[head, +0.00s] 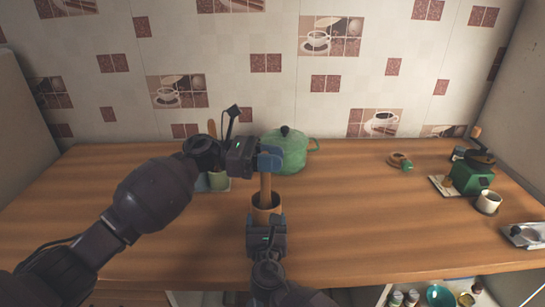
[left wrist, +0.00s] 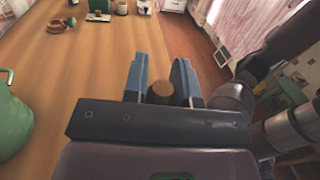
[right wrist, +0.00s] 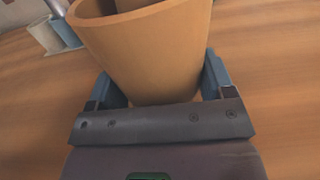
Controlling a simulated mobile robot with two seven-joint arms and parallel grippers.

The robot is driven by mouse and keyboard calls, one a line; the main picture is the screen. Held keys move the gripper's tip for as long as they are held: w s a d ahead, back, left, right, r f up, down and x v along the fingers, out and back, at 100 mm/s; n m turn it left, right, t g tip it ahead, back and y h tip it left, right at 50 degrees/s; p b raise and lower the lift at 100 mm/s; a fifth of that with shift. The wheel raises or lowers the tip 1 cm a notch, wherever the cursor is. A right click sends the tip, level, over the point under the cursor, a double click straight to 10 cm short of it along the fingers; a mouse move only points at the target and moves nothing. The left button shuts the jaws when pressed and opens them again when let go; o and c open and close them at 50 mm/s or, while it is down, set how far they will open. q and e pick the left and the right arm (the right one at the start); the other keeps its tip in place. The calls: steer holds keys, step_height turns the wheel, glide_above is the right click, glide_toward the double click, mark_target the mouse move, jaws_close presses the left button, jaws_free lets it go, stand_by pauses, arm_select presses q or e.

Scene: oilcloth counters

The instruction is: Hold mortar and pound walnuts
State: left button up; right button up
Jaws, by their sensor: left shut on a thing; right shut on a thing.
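The wooden mortar (head: 262,216) stands on the counter in the middle of the head view. My right gripper (head: 266,222) is shut on the mortar, with a finger on each side of its wall; the mortar also fills the top of the right wrist view (right wrist: 150,50). The wooden pestle (head: 265,188) stands upright with its lower end inside the mortar. My left gripper (head: 270,160) is shut on the pestle near its top; the pestle's round end shows between the fingers in the left wrist view (left wrist: 163,92). Walnuts inside the mortar are hidden.
A green pot (head: 289,153) with a lid stands just behind the pestle. At the right are a green grinder (head: 473,172), a white cup (head: 488,202) and a brown-and-green item (head: 400,161). The counter between is clear.

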arm_select(q)
steer(key=shift+f, duration=1.4)
steer(key=shift+r, duration=1.05)
steer(key=shift+w+d+r, duration=0.25)
steer(key=shift+w+r, duration=0.05)
steer(key=shift+r, duration=0.05)
steer(key=shift+f, duration=1.4)
stand_by(0.3)
steer(key=shift+r, duration=0.1)
steer(key=shift+r, duration=0.95)
